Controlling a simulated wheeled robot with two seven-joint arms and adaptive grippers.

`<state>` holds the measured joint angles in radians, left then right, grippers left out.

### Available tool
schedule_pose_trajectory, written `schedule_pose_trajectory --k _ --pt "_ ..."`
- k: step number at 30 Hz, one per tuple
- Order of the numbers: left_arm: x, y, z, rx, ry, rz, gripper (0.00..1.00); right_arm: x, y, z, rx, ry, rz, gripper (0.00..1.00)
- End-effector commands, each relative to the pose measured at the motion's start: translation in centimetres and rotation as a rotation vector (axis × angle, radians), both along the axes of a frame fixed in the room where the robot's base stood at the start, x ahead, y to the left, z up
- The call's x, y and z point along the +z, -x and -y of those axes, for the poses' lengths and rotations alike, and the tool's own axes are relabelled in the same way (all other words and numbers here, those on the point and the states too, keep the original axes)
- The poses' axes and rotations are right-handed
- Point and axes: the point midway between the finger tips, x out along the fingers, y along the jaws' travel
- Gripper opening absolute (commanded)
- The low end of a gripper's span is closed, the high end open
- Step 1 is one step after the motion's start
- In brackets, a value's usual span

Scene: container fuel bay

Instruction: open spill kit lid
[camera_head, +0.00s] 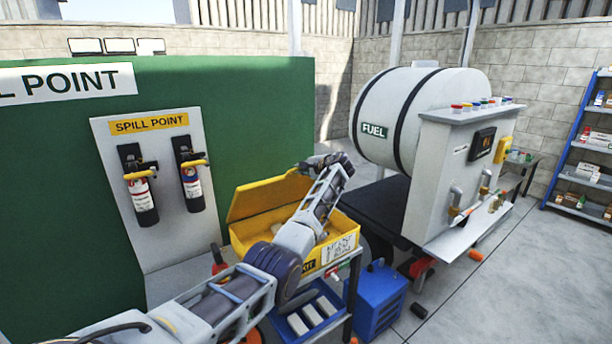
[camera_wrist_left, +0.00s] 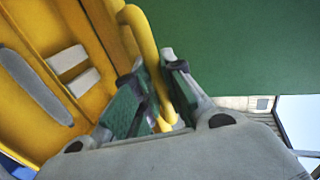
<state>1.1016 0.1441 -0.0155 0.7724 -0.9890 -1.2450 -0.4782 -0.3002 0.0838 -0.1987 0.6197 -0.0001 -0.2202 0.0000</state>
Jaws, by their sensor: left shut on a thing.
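The yellow spill kit box (camera_head: 238,236) stands on a cart in front of the green wall. Its yellow lid (camera_head: 262,197) is raised and tilted up along the back, so the inside shows. My left gripper (camera_head: 314,163) is at the lid's upper edge, with my arm crossing in front of the box. In the left wrist view, the fingers (camera_wrist_left: 155,84) are shut around a yellow bar-like handle (camera_wrist_left: 144,38). The open box interior (camera_wrist_left: 50,22) lies to the left, with pale blocks (camera_wrist_left: 73,68) and a grey item (camera_wrist_left: 32,85). My right gripper is not in view.
A white fuel tank (camera_head: 395,115) and its pump cabinet (camera_head: 450,190) stand right of the cart. A blue container (camera_head: 378,300) sits on the floor beside it. Two extinguishers (camera_head: 141,195) hang on the left panel. The floor at the right is mostly clear.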

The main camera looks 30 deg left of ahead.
Motion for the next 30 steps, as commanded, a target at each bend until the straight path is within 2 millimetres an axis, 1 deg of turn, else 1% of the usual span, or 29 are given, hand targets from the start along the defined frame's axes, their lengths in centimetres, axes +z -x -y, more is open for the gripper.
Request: schedule_pose_trajectory --k 1,4,12,18,30 --pt "0.6 -0.2 -0.4 -0.002 -0.004 -0.001 0.0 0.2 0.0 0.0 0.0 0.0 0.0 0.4" --pt "1.1 -0.5 -1.0 -0.001 -0.003 -0.002 0.0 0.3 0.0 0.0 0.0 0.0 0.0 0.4" --pt "2.0 -1.1 -2.2 -0.002 -0.003 -0.002 0.0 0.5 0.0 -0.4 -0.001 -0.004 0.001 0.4" --pt "2.3 -1.3 -2.6 -0.002 -0.003 -0.002 0.0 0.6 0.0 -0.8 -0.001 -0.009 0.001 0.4" --pt "2.3 -1.4 -2.7 -0.003 -0.003 -0.002 0.0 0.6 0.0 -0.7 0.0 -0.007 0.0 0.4"
